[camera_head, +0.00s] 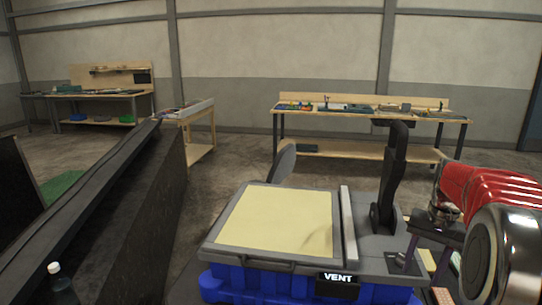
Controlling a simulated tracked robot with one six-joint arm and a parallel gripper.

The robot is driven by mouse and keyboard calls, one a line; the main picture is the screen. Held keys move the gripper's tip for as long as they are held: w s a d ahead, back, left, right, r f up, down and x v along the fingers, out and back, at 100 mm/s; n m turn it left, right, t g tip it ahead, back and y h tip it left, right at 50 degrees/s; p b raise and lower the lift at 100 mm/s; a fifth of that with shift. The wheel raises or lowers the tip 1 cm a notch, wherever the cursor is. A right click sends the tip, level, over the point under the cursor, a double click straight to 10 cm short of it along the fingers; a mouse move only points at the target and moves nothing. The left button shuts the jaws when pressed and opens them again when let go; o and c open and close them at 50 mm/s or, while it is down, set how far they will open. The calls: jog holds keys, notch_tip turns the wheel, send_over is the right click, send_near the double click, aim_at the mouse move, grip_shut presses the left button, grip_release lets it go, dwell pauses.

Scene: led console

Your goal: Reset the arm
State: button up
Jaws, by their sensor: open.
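A red and chrome jointed arm, which looks like mine, fills the right edge of the head view. A rounded chrome joint is closest to the camera, and the red part reaches up and back from it. A small dark metallic piece sits at the left end of the red part. I cannot make out gripper fingers on it, and nothing held shows. A blue-based unit (265,283) with a grey-framed pale yellow top stands front and centre.
A dark sloped structure (120,215) runs along the left, with a small bottle (57,275) at its lower left. A wooden workbench (371,115) with small items stands at the back. Another bench (110,92) and a low cart (190,115) stand further left. Bare floor lies between.

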jog(key=s+a+r+n+t, duration=0.1)
jog(key=s+a+n+t, duration=0.1)
jog(key=s+a, duration=0.4)
jog(key=s+a+n+t, duration=0.1)
jog(key=s+a+n, duration=0.2)
jog(key=a, duration=0.9)
jog(key=s+a+r+n+t, duration=0.1)
jog(key=s+a+n+t, duration=0.1)
jog(key=s+a, duration=0.8)
jog(key=shift+r+n+t+h, duration=0.3)
jog(key=shift+r+n+h, duration=0.1)
jog(key=shift+n, duration=0.1)
jog(key=shift+s, duration=0.1)
